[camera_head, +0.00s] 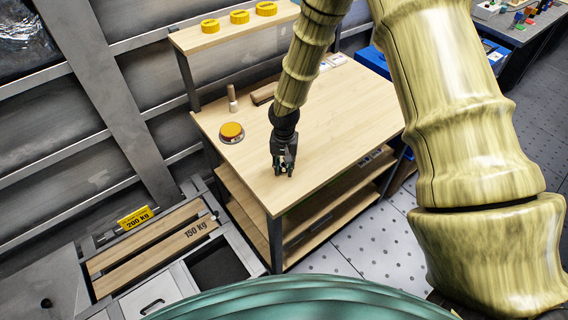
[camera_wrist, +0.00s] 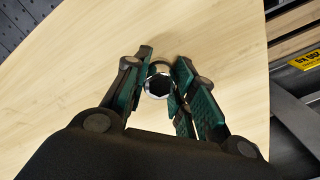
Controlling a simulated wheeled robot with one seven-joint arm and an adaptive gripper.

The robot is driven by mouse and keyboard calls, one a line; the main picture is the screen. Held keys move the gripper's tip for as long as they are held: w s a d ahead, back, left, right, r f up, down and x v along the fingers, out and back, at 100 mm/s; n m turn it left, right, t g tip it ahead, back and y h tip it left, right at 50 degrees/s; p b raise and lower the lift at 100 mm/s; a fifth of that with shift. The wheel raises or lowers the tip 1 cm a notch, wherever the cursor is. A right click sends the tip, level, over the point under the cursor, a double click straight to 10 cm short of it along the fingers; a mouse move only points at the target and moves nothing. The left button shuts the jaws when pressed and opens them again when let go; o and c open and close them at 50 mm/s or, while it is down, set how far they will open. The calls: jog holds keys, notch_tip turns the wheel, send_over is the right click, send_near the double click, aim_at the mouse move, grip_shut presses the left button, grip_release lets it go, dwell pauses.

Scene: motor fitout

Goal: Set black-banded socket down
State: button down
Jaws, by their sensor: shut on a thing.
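My gripper (camera_head: 283,171) points down over the front part of the wooden workbench top (camera_head: 325,140). In the wrist view my gripper (camera_wrist: 164,60) is shut on a small round metal socket (camera_wrist: 157,86). The socket has a bright rim and a dark open end facing the camera. It sits between the green finger pads, and its black band cannot be made out. In the head view the fingers hide most of the socket. The fingertips are close to the bench top; whether the socket touches the wood cannot be told.
A yellow round piece (camera_head: 232,130) on a metal dish and an upright wooden peg (camera_head: 232,98) stand at the bench's left. Yellow rings (camera_head: 239,17) sit on the raised shelf. Bench wood around my gripper is clear.

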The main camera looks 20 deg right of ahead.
aim_at(284, 165)
jog(key=shift+f, duration=0.1)
jog(key=c, duration=1.2)
grip_release()
jog(key=shift+o, duration=0.2)
jog(key=shift+r, duration=0.2)
notch_tip(284, 165, up, 12)
jog(key=b, duration=0.3)
jog(key=shift+b, duration=0.3)
